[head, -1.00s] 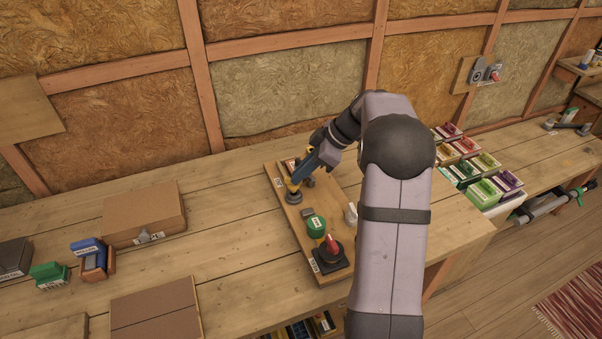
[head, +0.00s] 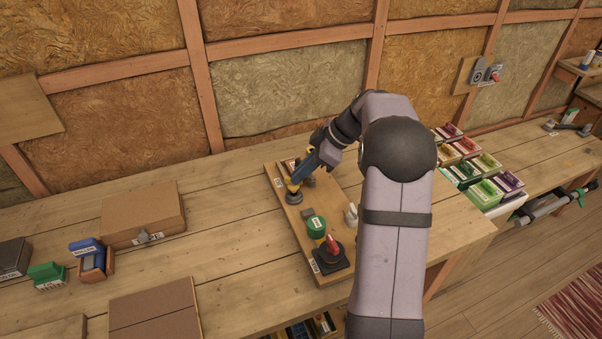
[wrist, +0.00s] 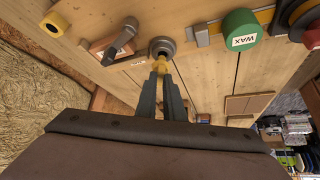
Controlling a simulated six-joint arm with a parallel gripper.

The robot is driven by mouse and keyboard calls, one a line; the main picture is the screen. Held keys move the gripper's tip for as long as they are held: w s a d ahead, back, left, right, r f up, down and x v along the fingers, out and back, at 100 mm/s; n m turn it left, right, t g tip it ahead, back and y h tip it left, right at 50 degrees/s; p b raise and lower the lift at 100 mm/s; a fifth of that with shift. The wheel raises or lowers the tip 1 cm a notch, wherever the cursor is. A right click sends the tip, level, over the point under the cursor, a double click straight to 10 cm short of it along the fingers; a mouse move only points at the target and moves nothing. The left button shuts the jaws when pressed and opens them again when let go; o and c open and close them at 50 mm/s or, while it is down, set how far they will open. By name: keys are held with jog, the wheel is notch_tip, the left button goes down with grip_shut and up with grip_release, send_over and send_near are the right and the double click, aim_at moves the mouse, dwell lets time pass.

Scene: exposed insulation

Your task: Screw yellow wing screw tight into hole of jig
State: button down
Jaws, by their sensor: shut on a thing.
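The jig is a wooden board (head: 328,232) on the bench with several fittings on it. My gripper (head: 297,180) reaches down to its far left part. In the wrist view my gripper (wrist: 162,76) is shut on the yellow wing screw (wrist: 161,66), which shows between the fingertips. The screw's lower end meets a round grey boss (wrist: 162,46) on the jig. The boss also shows in the head view (head: 293,197). The screw's tip and thread are hidden, so I cannot tell how deep it sits.
Near the boss are a grey lever (wrist: 123,35), a green WAX cap (head: 316,225) and a red knob on a black base (head: 333,247). Coloured boxes (head: 485,187) stand to the right. A closed wooden box (head: 143,214) lies left, with clear bench between.

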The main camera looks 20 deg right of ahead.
jog(key=shift+f+b, duration=1.25)
jog(key=shift+f, duration=0.1)
dwell(0.4)
jog(key=c, duration=1.8)
grip_release()
jog(key=b+v, duration=0.1)
jog(key=v, duration=0.6)
jog(key=shift+d+r, duration=0.1)
